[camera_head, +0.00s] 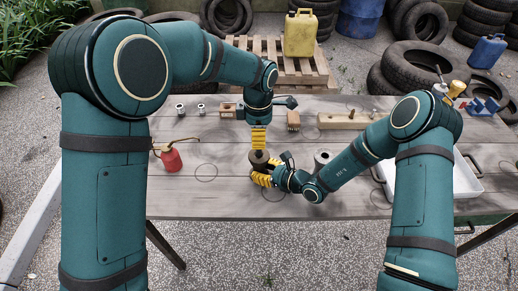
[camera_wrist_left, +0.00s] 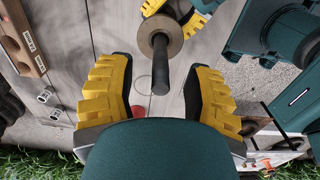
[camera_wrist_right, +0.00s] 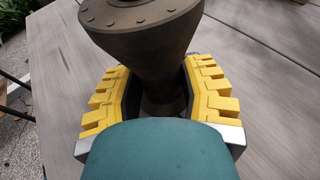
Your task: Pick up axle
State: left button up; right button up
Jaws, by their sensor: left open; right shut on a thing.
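The axle shows in the head view as a dark round piece (camera_head: 258,157) near the table's middle. In the left wrist view it is a dark rod (camera_wrist_left: 160,72) with a tan round flange (camera_wrist_left: 160,33). In the right wrist view a dark bolted flange tapers into a cone (camera_wrist_right: 140,45); I cannot tell whether all this is one piece. My right gripper (camera_head: 263,178) is shut around its narrow lower part, also in the right wrist view (camera_wrist_right: 158,98). My left gripper (camera_head: 258,139) is open above, pointing down, with the rod between its fingers in the left wrist view, apparently untouched.
A red oil can (camera_head: 172,158) stands left on the wooden table (camera_head: 225,200). A grey cylinder (camera_head: 323,156) stands close to my right wrist. A white tray (camera_head: 462,181) lies at the right. Small blocks, a long wooden block (camera_head: 343,120) and metal nuts (camera_head: 180,108) line the back.

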pick_arm(q)
jog(key=shift+f, duration=1.3)
grip_shut()
jog(key=shift+r, duration=0.15)
notch_tip(320, 180, up, 10)
jog(key=shift+f, duration=0.1)
pick_arm(e)
jog(key=o, duration=0.9)
jog(key=shift+d, duration=0.1)
